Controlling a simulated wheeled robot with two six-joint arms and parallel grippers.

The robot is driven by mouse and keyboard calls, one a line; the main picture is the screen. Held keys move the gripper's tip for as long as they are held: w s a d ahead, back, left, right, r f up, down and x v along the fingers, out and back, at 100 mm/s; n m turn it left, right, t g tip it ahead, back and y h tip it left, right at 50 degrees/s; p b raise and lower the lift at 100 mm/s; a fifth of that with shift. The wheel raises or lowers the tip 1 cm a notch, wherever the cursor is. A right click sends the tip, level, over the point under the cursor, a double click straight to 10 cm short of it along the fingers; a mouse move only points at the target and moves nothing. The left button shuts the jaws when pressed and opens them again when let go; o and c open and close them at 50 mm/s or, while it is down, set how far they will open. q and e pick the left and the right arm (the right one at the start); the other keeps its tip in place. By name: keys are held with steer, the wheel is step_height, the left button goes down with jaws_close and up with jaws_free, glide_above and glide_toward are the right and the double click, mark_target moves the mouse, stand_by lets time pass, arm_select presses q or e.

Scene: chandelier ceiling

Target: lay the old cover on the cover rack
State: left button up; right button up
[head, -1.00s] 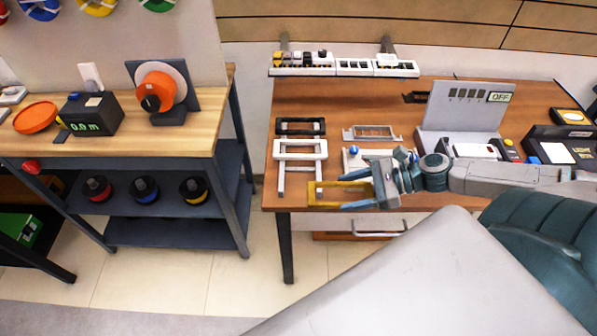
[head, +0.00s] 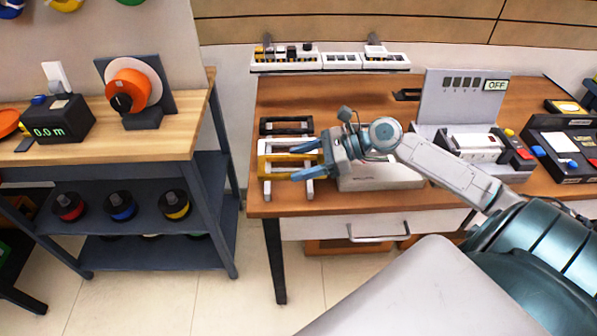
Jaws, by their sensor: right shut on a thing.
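The old cover (head: 266,147) is a yellow rectangular frame. My right gripper (head: 305,160) comes in from the right and is shut on its right side. The cover is over the white cover rack (head: 268,189), whose prongs show below and in front of it. I cannot tell whether the cover touches the rack. The gripper fingers hide part of the cover and rack. My left gripper is not in view.
A black frame (head: 287,120) lies just behind the rack. A white box (head: 380,178) stands under my right arm. The table's front edge is close to the rack.

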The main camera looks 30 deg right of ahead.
steer(key=shift+w+a, duration=0.2)
steer(key=shift+w, duration=0.35)
step_height(320, 180, down, 3)
steer(key=shift+w+f, duration=0.1)
steer(key=shift+f, duration=0.2)
steer(key=shift+f, duration=0.2)
steer(key=shift+f, duration=0.25)
steer(key=o, duration=1)
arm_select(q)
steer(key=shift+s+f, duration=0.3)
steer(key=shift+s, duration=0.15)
arm_select(e)
steer(key=shift+r, duration=0.1)
